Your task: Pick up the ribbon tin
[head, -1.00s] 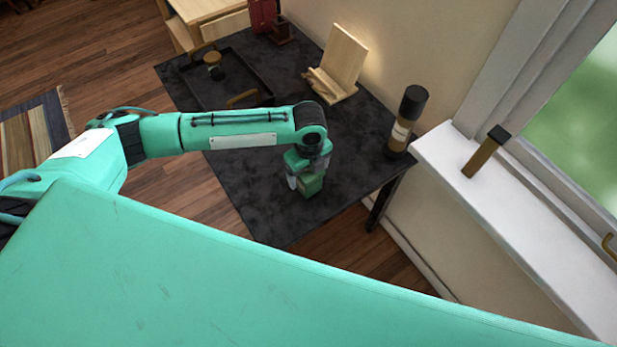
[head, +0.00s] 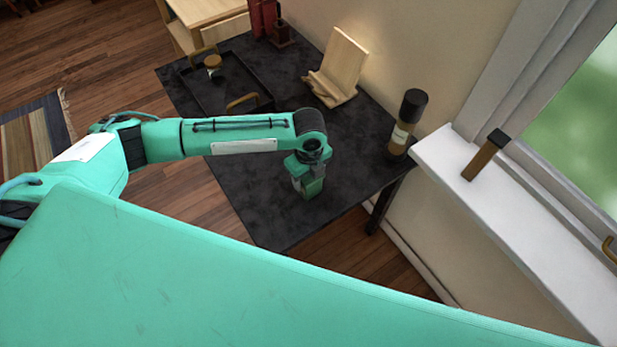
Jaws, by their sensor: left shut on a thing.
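The ribbon tin (head: 313,189) appears as a small green block at the front part of the dark table. My left gripper (head: 308,181) points down over it and is shut on it. The gripper and wrist hide most of the tin, and I cannot tell whether its base touches the table. My right gripper is not in view.
The dark table (head: 262,215) carries a black tray (head: 192,100) with brass handles and a small jar (head: 213,66), a wooden stand (head: 343,62) and a dark-capped bottle (head: 405,122).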

